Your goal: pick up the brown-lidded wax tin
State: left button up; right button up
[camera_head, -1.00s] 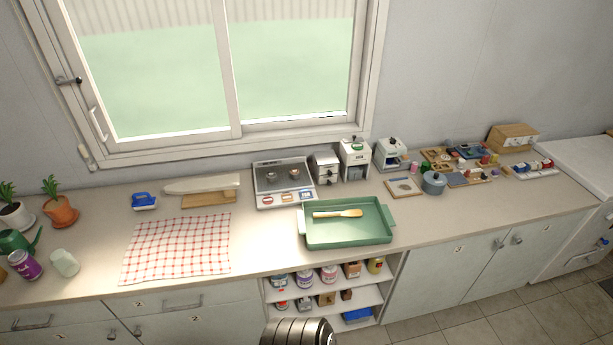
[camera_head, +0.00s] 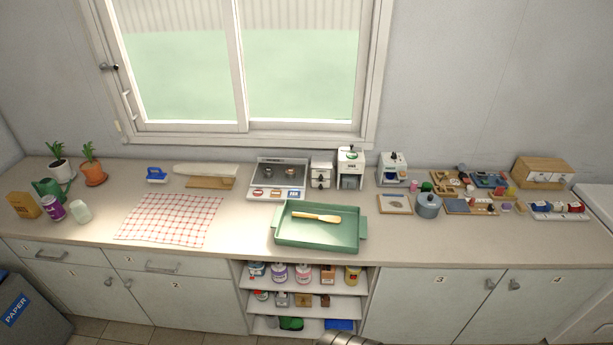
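I cannot single out the brown-lidded wax tin at this size. Several small tins and jars (camera_head: 280,272) stand on the upper shelf of the open shelf unit (camera_head: 240,295) under the counter. Smaller containers and a brown box (camera_head: 303,299) are on the middle shelf. Lids are too small to tell apart. Neither of my grippers shows; only a metal piece of my own arm is at the bottom edge.
A green tray (camera_head: 290,240) with a wooden-handled tool (camera_head: 316,217) sits on the counter above the shelves. A checked cloth (camera_head: 170,218) lies to its left. Closed cabinets flank the shelves. A grey paper bin (camera_head: 30,308) stands at lower left.

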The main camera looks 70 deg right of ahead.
aim_at(290, 172)
jog(key=z, duration=1.45)
